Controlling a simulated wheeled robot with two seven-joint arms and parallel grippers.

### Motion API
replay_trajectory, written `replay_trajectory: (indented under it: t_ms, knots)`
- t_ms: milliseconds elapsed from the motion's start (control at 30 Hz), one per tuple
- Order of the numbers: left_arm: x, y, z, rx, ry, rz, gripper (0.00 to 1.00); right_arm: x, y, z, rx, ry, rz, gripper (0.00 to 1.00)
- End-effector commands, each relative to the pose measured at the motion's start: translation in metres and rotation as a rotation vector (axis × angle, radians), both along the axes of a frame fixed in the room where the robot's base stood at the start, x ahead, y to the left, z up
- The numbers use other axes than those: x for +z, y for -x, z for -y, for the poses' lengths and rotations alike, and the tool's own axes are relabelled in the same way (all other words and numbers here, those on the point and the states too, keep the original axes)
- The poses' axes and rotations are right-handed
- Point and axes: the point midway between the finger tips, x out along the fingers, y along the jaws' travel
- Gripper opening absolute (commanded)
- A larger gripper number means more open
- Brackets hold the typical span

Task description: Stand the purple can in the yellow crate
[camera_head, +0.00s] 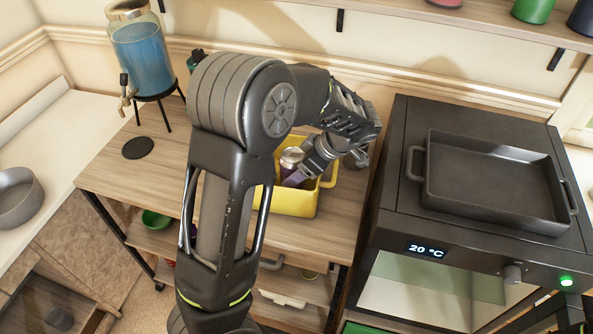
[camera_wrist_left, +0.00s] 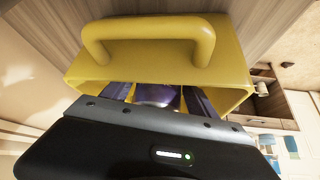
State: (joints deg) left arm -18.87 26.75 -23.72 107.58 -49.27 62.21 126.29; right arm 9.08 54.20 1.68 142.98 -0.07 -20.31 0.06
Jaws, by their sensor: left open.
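The yellow crate (camera_head: 291,203) stands on the wooden table, and its looped handle (camera_wrist_left: 148,28) fills the upper part of the left wrist view. The purple can (camera_head: 289,173) is inside the crate with its silver top facing up. It looks roughly upright, but its base is hidden by the crate wall. My left gripper (camera_head: 299,177) reaches into the crate from the right. Its fingers are open on either side of the can. In the left wrist view the can (camera_wrist_left: 158,94) shows between the two fingers, partly hidden by the gripper body. My right gripper is not seen.
A black oven (camera_head: 392,238) with a dark tray (camera_head: 490,180) on top stands right of the table. A blue drink dispenser (camera_head: 143,62) and a black coaster (camera_head: 138,148) are at the left. A shelf (camera_head: 470,22) hangs above.

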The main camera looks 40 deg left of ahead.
Motion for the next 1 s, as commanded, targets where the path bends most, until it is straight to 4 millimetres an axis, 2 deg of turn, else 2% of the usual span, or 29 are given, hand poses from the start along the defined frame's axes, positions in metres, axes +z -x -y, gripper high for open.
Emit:
replay_trajectory:
  t_ms: [400,500,700,1000]
  knots:
    - [0.069,-0.007,0.045,-0.002,0.001,0.004,0.68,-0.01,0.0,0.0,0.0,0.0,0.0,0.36]
    - [0.081,-0.009,0.052,-0.001,0.001,0.003,0.68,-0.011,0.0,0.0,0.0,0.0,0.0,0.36]
    - [0.091,-0.009,0.058,-0.001,0.001,0.001,0.68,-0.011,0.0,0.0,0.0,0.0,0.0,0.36]
    - [0.091,-0.008,0.058,0.0,0.001,0.0,0.68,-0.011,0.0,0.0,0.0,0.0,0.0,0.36]
